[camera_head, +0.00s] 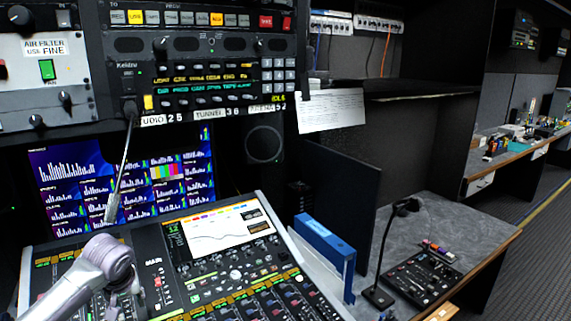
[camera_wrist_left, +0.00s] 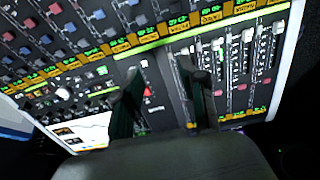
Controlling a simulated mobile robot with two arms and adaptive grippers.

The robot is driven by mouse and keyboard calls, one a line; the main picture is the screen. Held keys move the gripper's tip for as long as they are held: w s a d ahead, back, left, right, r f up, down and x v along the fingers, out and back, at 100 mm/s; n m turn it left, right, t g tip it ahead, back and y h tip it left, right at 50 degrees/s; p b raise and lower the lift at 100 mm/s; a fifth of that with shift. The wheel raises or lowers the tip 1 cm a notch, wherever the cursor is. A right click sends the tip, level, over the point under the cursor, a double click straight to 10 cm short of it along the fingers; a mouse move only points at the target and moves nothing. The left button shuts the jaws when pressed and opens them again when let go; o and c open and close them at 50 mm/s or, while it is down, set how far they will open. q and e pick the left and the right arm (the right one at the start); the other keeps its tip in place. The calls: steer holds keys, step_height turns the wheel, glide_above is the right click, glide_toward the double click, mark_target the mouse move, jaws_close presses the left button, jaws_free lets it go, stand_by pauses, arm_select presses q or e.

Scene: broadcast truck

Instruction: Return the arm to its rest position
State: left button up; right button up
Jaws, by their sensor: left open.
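My left arm comes in at the lower left of the head view, its pale grey wrist above the mixing console (camera_head: 215,270). My left gripper (camera_head: 122,296) is small and partly hidden there. In the left wrist view its two dark fingers (camera_wrist_left: 160,80) stand apart with nothing between them, over the console's faders and buttons (camera_wrist_left: 95,50). I cannot tell how far above the surface they are. My right gripper is not in view.
A screen (camera_head: 70,190) and a control rack (camera_head: 210,75) stand behind the console. A thin gooseneck (camera_head: 122,170) slants down from the rack near my left wrist. Right of the console are a blue binder (camera_head: 322,240), a desk microphone (camera_head: 388,250) and a small mixer (camera_head: 420,280).

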arm_select(q)
steer(key=s+d+f+m+h, duration=0.1)
steer(key=s+d+f+m, duration=0.1)
steer(key=s+d+f, duration=0.2)
steer(key=s+d+f+m+h, duration=0.1)
steer(key=s+d+f+m, duration=0.1)
steer(key=s+d+f, duration=0.3)
steer(key=s+d+f+m+h, duration=0.1)
steer(key=s+d+f+m, duration=0.2)
steer(key=s+d, duration=0.5)
steer(key=shift+s+d+f, duration=0.2)
steer(key=shift+d+f, duration=0.6)
steer(key=shift+f, duration=0.05)
steer(key=s+a+r+m, duration=0.1)
steer(key=s+a+r, duration=0.1)
steer(key=s, duration=1.6)
step_height(320, 180, down, 27)
steer(key=g+b, duration=0.1)
steer(key=g, duration=0.1)
steer(key=s+a+f+b, duration=0.1)
steer(key=s+a+f, duration=0.1)
steer(key=s+f, duration=1.5)
steer(key=shift+s+a+f+g+y+b, duration=0.2)
steer(key=shift+s+f+g+y+b, duration=0.15)
steer(key=shift+f, duration=0.4)
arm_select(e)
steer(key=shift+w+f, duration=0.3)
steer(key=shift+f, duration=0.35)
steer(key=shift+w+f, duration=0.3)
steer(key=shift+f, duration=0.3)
